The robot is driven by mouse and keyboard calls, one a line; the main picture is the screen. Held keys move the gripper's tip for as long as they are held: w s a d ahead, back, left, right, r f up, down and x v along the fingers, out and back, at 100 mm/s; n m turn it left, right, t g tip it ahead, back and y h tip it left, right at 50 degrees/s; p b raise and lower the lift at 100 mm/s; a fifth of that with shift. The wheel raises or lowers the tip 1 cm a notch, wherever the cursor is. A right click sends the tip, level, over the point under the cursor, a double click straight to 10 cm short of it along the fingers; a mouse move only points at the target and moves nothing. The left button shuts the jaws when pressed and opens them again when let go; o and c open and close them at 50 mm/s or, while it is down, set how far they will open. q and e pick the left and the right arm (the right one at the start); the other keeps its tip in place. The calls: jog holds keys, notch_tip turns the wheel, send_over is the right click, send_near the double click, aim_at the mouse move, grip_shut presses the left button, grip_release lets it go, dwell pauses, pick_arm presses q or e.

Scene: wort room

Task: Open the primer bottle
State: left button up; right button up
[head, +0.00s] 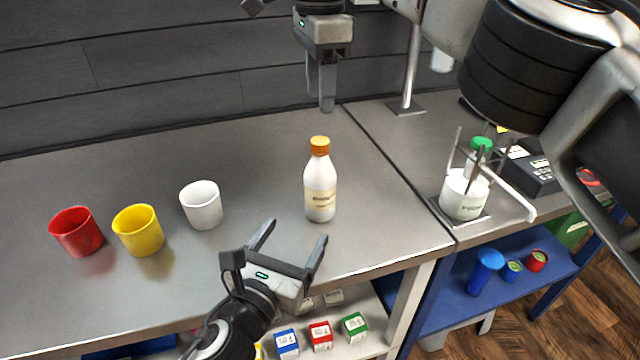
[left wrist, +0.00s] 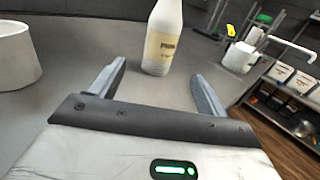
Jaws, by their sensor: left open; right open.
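The primer bottle (head: 320,190) stands upright on the grey table, white with a tan label and an orange cap (head: 320,145) on top. In the left wrist view the bottle (left wrist: 162,42) stands just beyond the fingertips, roughly between them, with its cap out of the picture. My left gripper (head: 294,232) is open and empty, low in front of the bottle and apart from it. My right gripper (head: 326,104) hangs above and behind the bottle, fingers pointing down, not touching the cap. Its fingers overlap in the head view, so the gap between them hardly shows.
Red (head: 77,232), yellow (head: 139,230) and white (head: 201,205) cups stand left of the bottle. At right, a white pot with a green-capped bottle (head: 480,150) stands on a second counter. Small boxes (head: 320,335) lie on a shelf below.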

aim_at(323, 189)
pick_arm(q)
jog(key=x, duration=1.3)
jog(key=shift+w+d+r, duration=0.1)
jog(key=shift+w, duration=0.25)
jog(key=shift+c, duration=0.4)
